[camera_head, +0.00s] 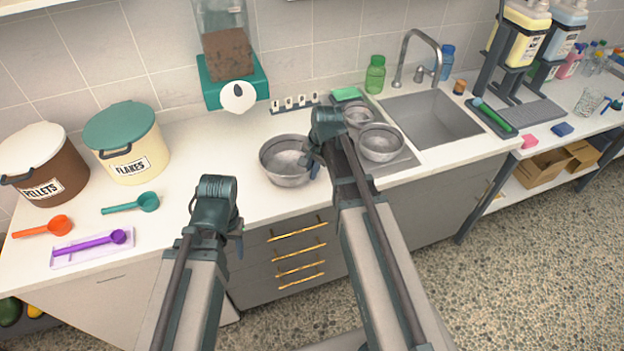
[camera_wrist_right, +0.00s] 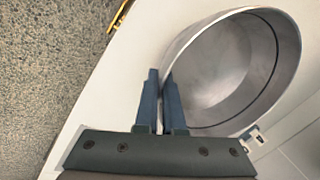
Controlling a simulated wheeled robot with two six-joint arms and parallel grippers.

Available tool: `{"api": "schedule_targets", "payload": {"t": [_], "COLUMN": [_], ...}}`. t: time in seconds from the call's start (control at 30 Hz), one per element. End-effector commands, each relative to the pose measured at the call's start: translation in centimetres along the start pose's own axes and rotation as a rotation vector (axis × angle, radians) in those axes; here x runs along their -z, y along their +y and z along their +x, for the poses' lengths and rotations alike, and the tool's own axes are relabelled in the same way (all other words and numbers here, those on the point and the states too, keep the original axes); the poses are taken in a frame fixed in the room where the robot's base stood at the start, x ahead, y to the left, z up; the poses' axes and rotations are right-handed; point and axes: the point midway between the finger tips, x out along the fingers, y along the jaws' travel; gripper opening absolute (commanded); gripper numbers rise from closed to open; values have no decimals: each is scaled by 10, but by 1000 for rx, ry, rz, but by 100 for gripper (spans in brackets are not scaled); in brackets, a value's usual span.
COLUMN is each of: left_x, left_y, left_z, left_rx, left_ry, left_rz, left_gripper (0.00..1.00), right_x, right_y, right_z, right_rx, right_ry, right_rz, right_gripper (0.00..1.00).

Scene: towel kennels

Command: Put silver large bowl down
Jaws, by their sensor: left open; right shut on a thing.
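The silver large bowl (camera_head: 283,172) is upright at the middle of the counter (camera_head: 200,165), left of the sink area. I cannot tell whether its base touches the counter or hangs just above it. My right gripper (camera_head: 314,168) is shut on the bowl's right rim. In the right wrist view the fingers (camera_wrist_right: 160,100) pinch the wall of the bowl (camera_wrist_right: 225,75), which looks empty. My left gripper (camera_head: 238,238) is open and empty, in front of the counter's front edge and left of the bowl.
Two more silver bowls, a smaller one (camera_head: 358,114) and another (camera_head: 381,146), stand right of my right gripper beside the sink (camera_head: 430,115). A teal-based dispenser (camera_head: 232,85) stands behind. Flakes (camera_head: 125,145) and pellets (camera_head: 45,165) tubs and scoops are left. Counter left of the bowl is clear.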

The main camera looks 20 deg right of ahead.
Motion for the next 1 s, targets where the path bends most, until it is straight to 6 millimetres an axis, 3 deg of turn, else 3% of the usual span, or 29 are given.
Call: {"api": "schedule_targets", "payload": {"t": [0.03, 0.1, 0.53, 0.7, 0.73, 1.0], "left_x": [1, 1, 2, 1, 1, 1], "left_y": [2, 2, 2, 2, 2, 2], "left_z": [15, 22, 25, 24, 24, 24], "left_rx": [0, 0, 0, 0, 0, 0], "left_ry": [0, 0, 0, 0, 0, 0], "left_rz": [0, 0, 0, 0, 0, 0], "left_gripper": [50, 50, 50, 50, 50, 50], "right_x": [0, 0, 0, 0, 0, 0], "right_y": [3, 5, 5, 5, 5, 5], "right_z": [15, 22, 25, 23, 23, 23], "right_rx": [1, 1, 1, 0, 0, 0], "right_ry": [0, 0, 0, 0, 0, 0], "right_rz": [0, 0, 0, 0, 0, 0], "right_gripper": [0, 0, 0, 33, 36, 36]}}
